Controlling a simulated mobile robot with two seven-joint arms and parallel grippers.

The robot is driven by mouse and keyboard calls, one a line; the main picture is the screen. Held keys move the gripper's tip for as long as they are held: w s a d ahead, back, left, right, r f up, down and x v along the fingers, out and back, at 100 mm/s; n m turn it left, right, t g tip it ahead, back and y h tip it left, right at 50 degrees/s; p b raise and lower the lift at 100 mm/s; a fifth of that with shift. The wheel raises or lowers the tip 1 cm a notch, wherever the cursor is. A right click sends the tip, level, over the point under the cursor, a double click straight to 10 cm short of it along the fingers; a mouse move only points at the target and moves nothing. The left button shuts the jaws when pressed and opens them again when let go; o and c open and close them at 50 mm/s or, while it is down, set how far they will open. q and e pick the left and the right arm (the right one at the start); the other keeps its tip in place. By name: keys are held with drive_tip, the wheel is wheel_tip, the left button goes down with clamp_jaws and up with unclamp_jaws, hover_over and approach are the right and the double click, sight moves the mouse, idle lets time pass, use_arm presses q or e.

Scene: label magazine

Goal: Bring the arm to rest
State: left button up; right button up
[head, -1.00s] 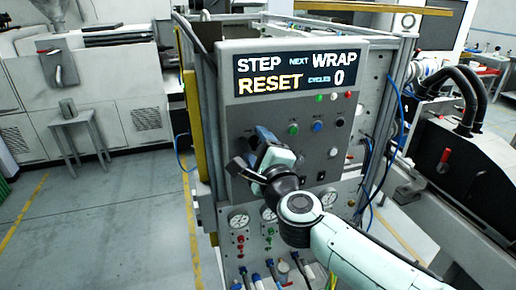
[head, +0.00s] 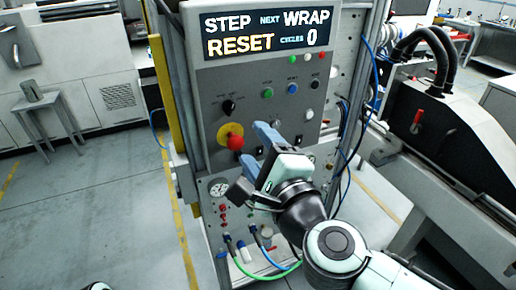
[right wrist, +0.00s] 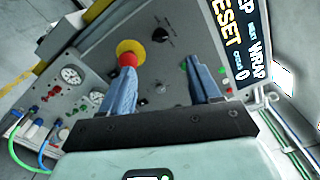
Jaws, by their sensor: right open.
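My right gripper (head: 262,150) is in front of the grey control panel (head: 215,90), with its blue fingers towards the panel. In the right wrist view its two blue fingers (right wrist: 160,85) stand apart with nothing between them. A red emergency button on a yellow disc (head: 235,142) sits on the panel, left of the gripper in the head view. In the right wrist view the button (right wrist: 128,56) shows just beyond the left finger; I cannot tell the gap in depth. The display (head: 265,32) reads STEP RESET, NEXT WRAP, CYCLES 0. My left gripper is not in view.
A black selector knob (head: 229,106) and green and blue buttons sit above the gripper. Gauges (head: 218,188) and hoses are below it. A black machine with thick hoses (head: 425,110) stands at the right. The floor (head: 90,210) at the left is clear.

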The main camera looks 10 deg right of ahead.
idle(0.3)
